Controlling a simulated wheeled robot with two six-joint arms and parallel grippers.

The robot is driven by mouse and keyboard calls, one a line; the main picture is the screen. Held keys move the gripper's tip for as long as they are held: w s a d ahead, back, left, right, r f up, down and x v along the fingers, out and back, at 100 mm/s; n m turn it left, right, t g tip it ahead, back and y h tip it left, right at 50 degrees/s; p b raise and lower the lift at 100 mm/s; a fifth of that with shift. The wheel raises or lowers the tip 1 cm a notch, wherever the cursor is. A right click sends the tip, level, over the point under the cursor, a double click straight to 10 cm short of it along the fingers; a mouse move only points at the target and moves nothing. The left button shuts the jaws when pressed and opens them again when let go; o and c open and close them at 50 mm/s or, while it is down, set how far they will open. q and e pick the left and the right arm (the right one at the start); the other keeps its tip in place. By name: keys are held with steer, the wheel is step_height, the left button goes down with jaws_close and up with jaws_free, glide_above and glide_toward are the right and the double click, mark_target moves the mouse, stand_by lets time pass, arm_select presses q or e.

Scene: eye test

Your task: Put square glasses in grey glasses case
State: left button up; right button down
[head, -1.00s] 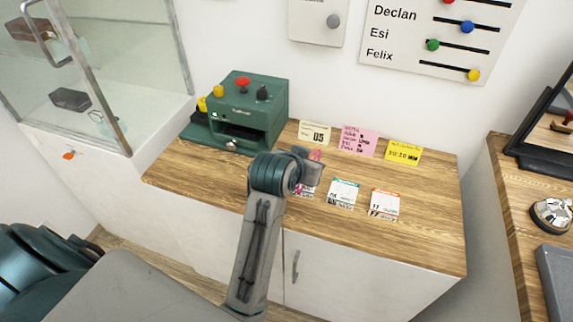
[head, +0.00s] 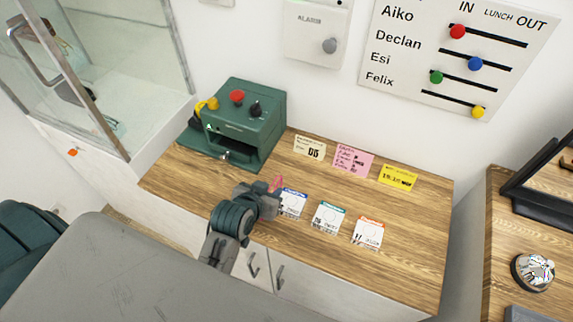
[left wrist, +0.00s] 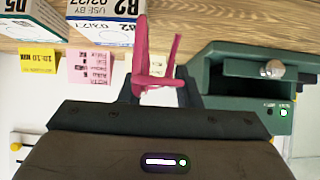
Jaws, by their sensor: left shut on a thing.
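My left gripper (head: 268,194) is shut on a thin pink-red frame (left wrist: 160,81) with two upright arms, which looks like a pair of glasses. Only a small pink bit (head: 278,182) of it shows in the head view, just beyond the jaws, above the wooden counter. Whether its lenses are square cannot be told. A dark grey thing (head: 76,95), perhaps the grey glasses case, lies inside the glass cabinet at the left, partly hidden by the door frame. My right gripper is not in view.
The glass cabinet (head: 140,70) has a metal-framed door. A green machine (head: 245,125) with coloured knobs stands on the counter (head: 400,235). Several small labelled boxes, one orange-topped (head: 368,232), stand right of my gripper; notes such as a pink one (head: 352,160) are behind.

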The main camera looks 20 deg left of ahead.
arm_select(q)
steer(key=w, duration=0.3)
steer(key=w+a+p, duration=0.1)
steer(key=w, duration=0.3)
steer(key=w+f+p, duration=0.1)
steer(key=w, duration=0.3)
steer(key=shift+w+a, duration=0.15)
steer(key=shift+a, duration=0.2)
steer(key=shift+w+f+p, duration=0.1)
steer(key=shift+w+p, duration=0.05)
steer(key=shift+p, duration=0.15)
step_height(320, 180, down, 2)
steer(key=shift+f+p, duration=0.1)
steer(key=shift+p, duration=0.35)
steer(key=shift+f, duration=0.6)
steer(key=o, duration=1)
steer(key=shift+f, duration=0.1)
